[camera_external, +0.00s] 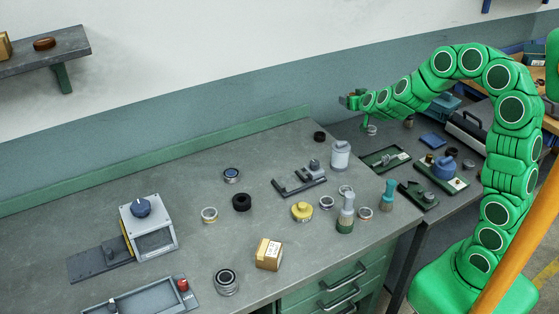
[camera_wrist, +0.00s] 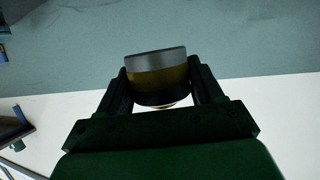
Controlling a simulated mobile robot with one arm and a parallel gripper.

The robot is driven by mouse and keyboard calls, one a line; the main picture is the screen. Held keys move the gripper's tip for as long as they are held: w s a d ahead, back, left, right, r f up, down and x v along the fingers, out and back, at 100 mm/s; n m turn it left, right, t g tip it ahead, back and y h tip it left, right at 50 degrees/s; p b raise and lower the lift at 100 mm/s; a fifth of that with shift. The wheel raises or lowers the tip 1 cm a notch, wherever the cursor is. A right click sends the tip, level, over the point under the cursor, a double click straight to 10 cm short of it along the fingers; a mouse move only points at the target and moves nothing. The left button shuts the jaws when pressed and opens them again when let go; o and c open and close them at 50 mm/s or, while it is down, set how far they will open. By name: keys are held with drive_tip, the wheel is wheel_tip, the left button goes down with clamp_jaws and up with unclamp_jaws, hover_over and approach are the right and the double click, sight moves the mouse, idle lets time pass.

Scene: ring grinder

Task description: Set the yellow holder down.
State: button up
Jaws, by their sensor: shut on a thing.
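My gripper (camera_external: 352,101) is raised above the back of the benches, near the wall, clear of any surface. In the wrist view its two dark fingers (camera_wrist: 162,88) are closed on the sides of the yellow holder (camera_wrist: 160,84), a short round piece with a dark yellow body and a grey band at one end. The wrist view looks toward the wall, upside down. In the external view the held piece is too small to make out well.
The grey bench (camera_external: 150,200) carries a yellow round part (camera_external: 302,211), a grey-and-green bottle (camera_external: 346,213), a cardboard box (camera_external: 269,253), a grey machine with a blue knob (camera_external: 148,226) and several rings. The right bench holds green trays (camera_external: 386,159). Bare room lies at the bench's left back.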

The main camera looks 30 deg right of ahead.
wheel_tip(320, 180, down, 8)
drive_tip(key=s+a+n+y, duration=0.2)
drive_tip(key=s+n+y, duration=0.1)
wheel_tip(320, 180, up, 12)
drive_tip(key=w+a+m+h, duration=0.1)
drive_tip(key=a+m, duration=0.1)
drive_tip(key=a, duration=1.5)
drive_tip(key=shift+w+a+f, duration=0.5)
drive_tip(key=shift+w+f, duration=1.75)
drive_tip(key=shift+f, duration=0.2)
drive_tip(key=shift+w+a+f, duration=0.5)
drive_tip(key=shift+w+f, duration=1.75)
drive_tip(key=shift+f, duration=0.2)
drive_tip(key=shift+w+a+f, duration=0.5)
drive_tip(key=shift+w+f, duration=1.75)
drive_tip(key=shift+f, duration=1.65)
drive_tip(key=shift+f, duration=0.65)
